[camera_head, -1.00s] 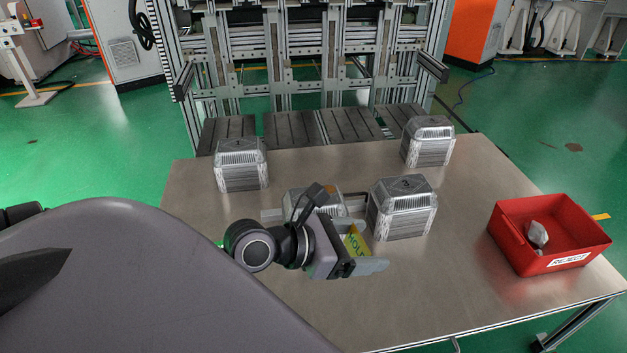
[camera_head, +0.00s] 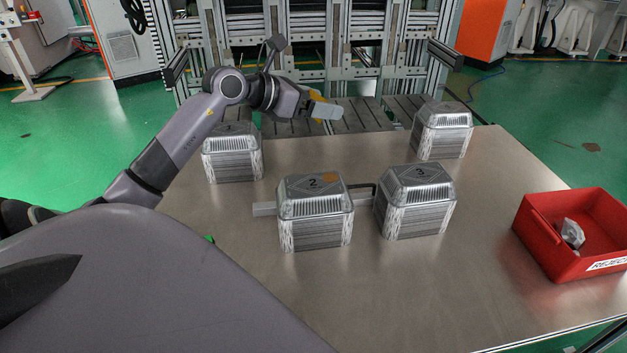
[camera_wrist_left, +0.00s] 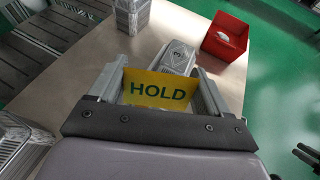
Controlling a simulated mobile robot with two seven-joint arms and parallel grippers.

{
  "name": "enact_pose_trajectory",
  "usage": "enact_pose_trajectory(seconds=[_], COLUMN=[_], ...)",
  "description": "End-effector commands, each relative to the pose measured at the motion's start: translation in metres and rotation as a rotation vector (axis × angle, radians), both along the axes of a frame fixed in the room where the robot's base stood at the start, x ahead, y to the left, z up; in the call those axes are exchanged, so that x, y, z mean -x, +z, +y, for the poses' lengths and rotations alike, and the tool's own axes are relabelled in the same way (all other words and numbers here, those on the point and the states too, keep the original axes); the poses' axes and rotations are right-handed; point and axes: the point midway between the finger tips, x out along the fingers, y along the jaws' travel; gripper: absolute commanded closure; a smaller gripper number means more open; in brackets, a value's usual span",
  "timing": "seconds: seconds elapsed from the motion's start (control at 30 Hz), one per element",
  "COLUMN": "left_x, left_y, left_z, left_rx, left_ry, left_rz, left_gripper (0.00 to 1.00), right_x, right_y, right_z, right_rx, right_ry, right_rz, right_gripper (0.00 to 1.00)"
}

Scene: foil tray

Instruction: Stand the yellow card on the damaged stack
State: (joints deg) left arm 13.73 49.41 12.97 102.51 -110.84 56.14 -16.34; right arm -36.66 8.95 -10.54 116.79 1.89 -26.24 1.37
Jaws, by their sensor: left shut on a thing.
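My left gripper (camera_head: 318,105) is raised over the far side of the table, shut on the yellow card (camera_head: 316,96). In the left wrist view the yellow card (camera_wrist_left: 158,90) reads HOLD and spans between the fingers of the gripper (camera_wrist_left: 158,68). Four-sided silver foil-tray stacks stand on the table: stack 1 (camera_head: 232,158), stack 2 (camera_head: 315,215), stack 3 (camera_head: 415,205) and one at back right (camera_head: 442,132). Stack 2 has an orange-brown patch on its top; whether this is damage I cannot tell. The card is apart from all stacks.
A red REJECT bin (camera_head: 544,240) holding a crumpled grey piece (camera_head: 572,234) sits at the table's right. A metal bar (camera_head: 265,209) shows beside stack 2. The table's front (camera_head: 430,290) is clear. A metal frame stands behind the table.

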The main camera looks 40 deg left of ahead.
Motion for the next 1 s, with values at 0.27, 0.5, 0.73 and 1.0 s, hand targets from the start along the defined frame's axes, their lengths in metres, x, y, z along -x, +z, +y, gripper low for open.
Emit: enact_pose_trajectory(seconds=[0.27, 0.5, 0.73, 1.0], left_x=[-0.002, -0.002, -0.002, -0.002], left_y=[-0.011, -0.076, -0.13, -0.156], left_z=[0.014, 0.014, 0.014, 0.014], left_rx=[0.005, 0.007, 0.006, 0.003], left_ry=[0.022, 0.023, 0.023, 0.023], left_rz=[0.006, 0.006, 0.004, 0.003], left_gripper=[0.5, 0.5, 0.5, 0.5], right_x=[-0.003, -0.003, -0.003, -0.003], right_y=[-0.006, -0.014, -0.023, -0.028], right_z=[0.001, 0.001, 0.002, 0.002], right_rx=[-0.003, -0.004, -0.008, -0.009], right_ry=[0.0, 0.0, -0.004, -0.005], right_rz=[-0.006, -0.005, -0.005, -0.006], right_gripper=[0.57, 0.57, 0.57, 0.57])
